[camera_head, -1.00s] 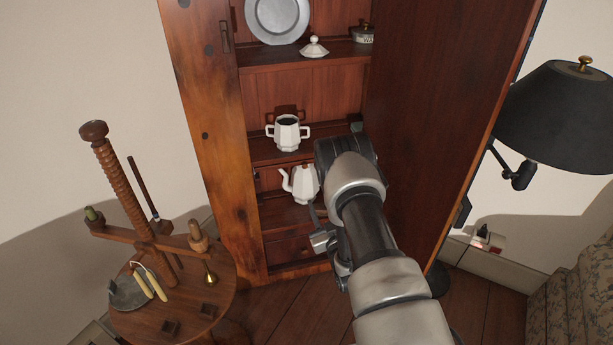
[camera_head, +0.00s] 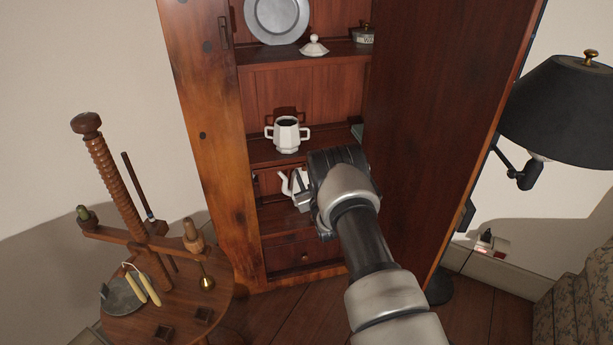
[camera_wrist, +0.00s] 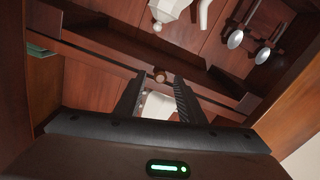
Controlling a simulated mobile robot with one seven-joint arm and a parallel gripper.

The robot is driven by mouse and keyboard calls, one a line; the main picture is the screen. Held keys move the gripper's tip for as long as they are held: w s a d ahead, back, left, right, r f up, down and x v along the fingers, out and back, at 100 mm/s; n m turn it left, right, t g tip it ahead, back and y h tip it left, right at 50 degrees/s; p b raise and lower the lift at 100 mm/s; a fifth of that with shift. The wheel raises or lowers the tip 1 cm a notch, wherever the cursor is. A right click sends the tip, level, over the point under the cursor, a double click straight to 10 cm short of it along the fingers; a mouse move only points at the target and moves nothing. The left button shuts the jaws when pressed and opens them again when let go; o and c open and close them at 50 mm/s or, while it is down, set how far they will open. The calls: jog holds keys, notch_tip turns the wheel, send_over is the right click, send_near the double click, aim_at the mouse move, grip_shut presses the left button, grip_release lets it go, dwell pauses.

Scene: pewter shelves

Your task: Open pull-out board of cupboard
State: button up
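The wooden cupboard (camera_head: 207,120) stands open. In the wrist view, a narrow wooden front strip (camera_wrist: 105,62), which looks like the pull-out board's edge, crosses the view and carries a small round knob (camera_wrist: 160,76). My gripper (camera_wrist: 159,82) is open, with its two dark fingers apart and the knob showing between their tips. I cannot tell whether either finger touches it. In the head view, my gripper (camera_head: 303,196) is inside the cupboard opening, in front of the white teapot (camera_head: 286,184), and the arm hides the board.
A white two-handled pot (camera_head: 287,136) stands on the shelf above. The lower drawer (camera_head: 287,259) is shut. The cupboard door (camera_head: 440,130) stands open close to my arm's right. A round wooden table (camera_head: 190,315) with a screw stand is at left, a black lamp (camera_head: 560,115) at right.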

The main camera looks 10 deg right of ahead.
jog(key=shift+w, duration=0.15)
jog(key=shift+c, duration=0.4)
grip_shut()
